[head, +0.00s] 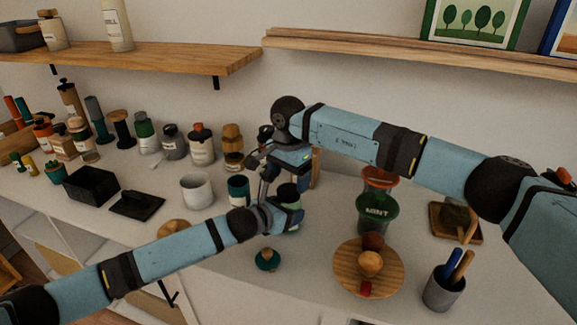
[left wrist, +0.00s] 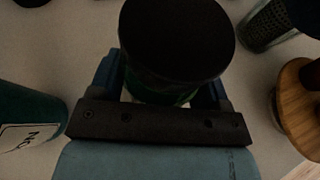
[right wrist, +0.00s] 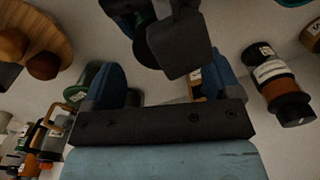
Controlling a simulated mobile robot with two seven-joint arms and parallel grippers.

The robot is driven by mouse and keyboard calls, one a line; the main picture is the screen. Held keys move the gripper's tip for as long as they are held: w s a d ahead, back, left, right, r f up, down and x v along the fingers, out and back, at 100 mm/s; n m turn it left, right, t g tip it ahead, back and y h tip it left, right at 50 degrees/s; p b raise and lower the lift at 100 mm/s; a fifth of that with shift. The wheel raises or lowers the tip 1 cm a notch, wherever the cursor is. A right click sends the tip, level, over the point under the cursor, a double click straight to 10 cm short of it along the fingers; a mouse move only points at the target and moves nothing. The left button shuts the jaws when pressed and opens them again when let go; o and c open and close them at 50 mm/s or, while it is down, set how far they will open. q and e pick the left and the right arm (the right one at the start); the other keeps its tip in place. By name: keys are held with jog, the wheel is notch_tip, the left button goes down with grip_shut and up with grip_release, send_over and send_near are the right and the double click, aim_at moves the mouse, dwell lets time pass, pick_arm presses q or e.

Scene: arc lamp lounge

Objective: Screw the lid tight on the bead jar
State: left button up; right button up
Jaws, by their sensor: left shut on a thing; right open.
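A jar with a wide dark round lid (left wrist: 178,38) on its top stands between the fingers of my left gripper (left wrist: 160,92). A strip of its clear, greenish body (left wrist: 155,90) shows below the lid. In the head view the jar (head: 290,192) is partly hidden by my left gripper (head: 278,212), which is shut on it from the near side. Whether the lid is tight I cannot tell. My right gripper (head: 275,162) is open above and behind the jar. In the right wrist view my right gripper (right wrist: 165,85) has dark parts in front of it that I cannot make out clearly.
A teal jar (head: 238,188) and a white cup (head: 196,190) stand left of the held jar. A small green-knobbed thing (head: 267,260) lies in front. A round wooden board (head: 345,272), a green MINT tub (head: 377,215) and a pen cup (head: 443,290) stand right. Several bottles line the back left.

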aim_at(289, 190)
jog(key=shift+f, duration=2.2)
jog(key=c, duration=0.9)
jog(key=m, duration=0.3)
jog(key=o, duration=1)
